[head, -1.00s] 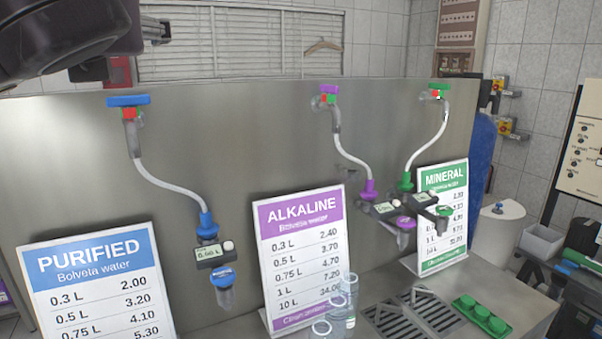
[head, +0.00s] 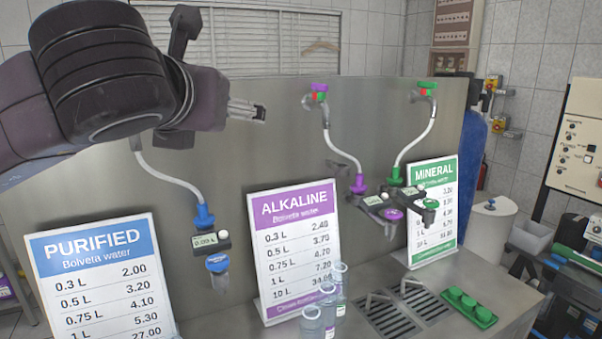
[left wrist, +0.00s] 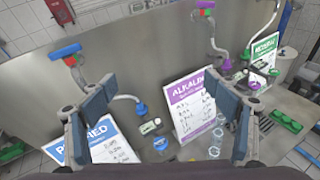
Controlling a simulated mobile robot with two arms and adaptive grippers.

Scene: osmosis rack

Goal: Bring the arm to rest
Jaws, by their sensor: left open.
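My left arm comes in from the upper left of the head view. Its gripper (head: 248,110) hangs in the air in front of the metal panel, above the blue purified tap. In the left wrist view the two fingers of the left gripper (left wrist: 165,115) stand wide apart with nothing between them. The arm hides the blue valve handle in the head view, but the handle shows in the left wrist view (left wrist: 64,51). My right gripper is in neither view.
The metal panel (head: 270,130) carries blue, purple and green taps. Signs for purified (head: 100,275), alkaline (head: 296,245) and mineral water (head: 433,205) stand before it. Clear bottles (head: 327,300) stand by the drain grates (head: 390,318). A green cap tray (head: 468,306) lies on the right.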

